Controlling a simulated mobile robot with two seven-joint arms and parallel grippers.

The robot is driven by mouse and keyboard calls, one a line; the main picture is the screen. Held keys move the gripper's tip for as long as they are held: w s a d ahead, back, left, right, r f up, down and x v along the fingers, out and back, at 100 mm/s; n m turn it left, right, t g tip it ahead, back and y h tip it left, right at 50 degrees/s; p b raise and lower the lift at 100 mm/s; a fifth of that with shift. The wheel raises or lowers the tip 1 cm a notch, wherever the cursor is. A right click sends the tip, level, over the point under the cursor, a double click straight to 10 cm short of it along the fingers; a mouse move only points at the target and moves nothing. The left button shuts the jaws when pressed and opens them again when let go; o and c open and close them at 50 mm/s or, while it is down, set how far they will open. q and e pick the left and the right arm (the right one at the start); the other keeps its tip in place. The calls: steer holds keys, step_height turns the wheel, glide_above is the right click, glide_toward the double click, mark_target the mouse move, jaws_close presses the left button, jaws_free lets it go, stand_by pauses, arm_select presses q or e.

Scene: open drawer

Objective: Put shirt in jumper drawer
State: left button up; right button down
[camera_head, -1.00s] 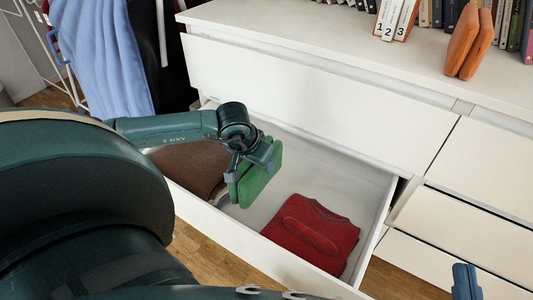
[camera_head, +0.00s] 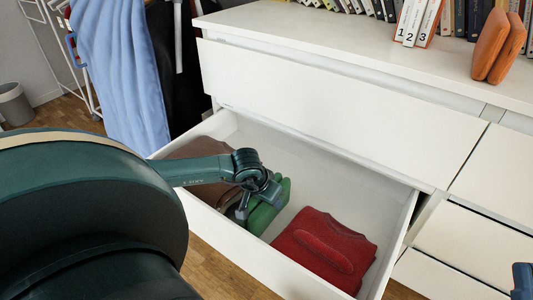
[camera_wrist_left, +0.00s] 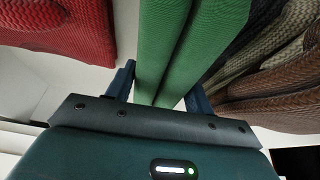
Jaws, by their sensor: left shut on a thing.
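My left gripper (camera_head: 254,200) is shut on a folded green shirt (camera_head: 268,212) inside the open drawer (camera_head: 232,250). The shirt hangs steeply between a folded red jumper (camera_head: 322,250) on the right and brown and striped folded clothes on the left. In the left wrist view the green shirt (camera_wrist_left: 185,45) is pinched between the two fingers, with the red jumper (camera_wrist_left: 60,30) at left and the brown clothes (camera_wrist_left: 275,105) at right. Whether the shirt touches the drawer floor is hidden. A small part of my right gripper (camera_head: 522,281) shows at the lower right edge; its jaws cannot be made out.
The white dresser (camera_head: 340,95) rises behind the drawer, with books and an orange bookend (camera_head: 497,45) on top. Bare drawer floor shows behind the red jumper. A drying rack with blue cloth (camera_head: 120,75) and a bin (camera_head: 15,103) stand at left.

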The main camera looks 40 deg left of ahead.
arm_select(q)
steer(key=shift+f, duration=0.15)
steer(key=o, duration=1)
arm_select(e)
steer(key=shift+r, duration=0.15)
arm_select(q)
steer(key=shift+o, duration=0.2)
steer(key=shift+r, duration=0.25)
steer(key=p+v, duration=0.2)
steer(key=v, duration=0.4)
steer(key=shift+r+p, duration=0.2)
steer(key=shift+p, duration=0.2)
steer(key=p+v, duration=0.1)
steer(key=v, duration=0.3)
steer(key=shift+s+r, duration=0.1)
steer(key=shift+s, duration=0.05)
steer(key=shift+s+d+r+p, duration=0.15)
steer(key=shift+s+r+p, duration=0.2)
steer(key=shift+r, duration=0.2)
arm_select(e)
steer(key=shift+s+f+m+g+h, duration=0.25)
steer(key=shift+f+m+h, duration=0.1)
steer(key=shift+f+h, duration=0.2)
steer(key=shift+s+f+m+g+h, duration=0.1)
steer(key=shift+f+m+g+h, duration=0.1)
steer(key=shift+f+m+h, duration=0.4)
steer(key=shift+s+f+m+g+h, duration=0.15)
steer(key=shift+s+f+g+h, duration=0.15)
steer(key=shift+f, duration=0.4)
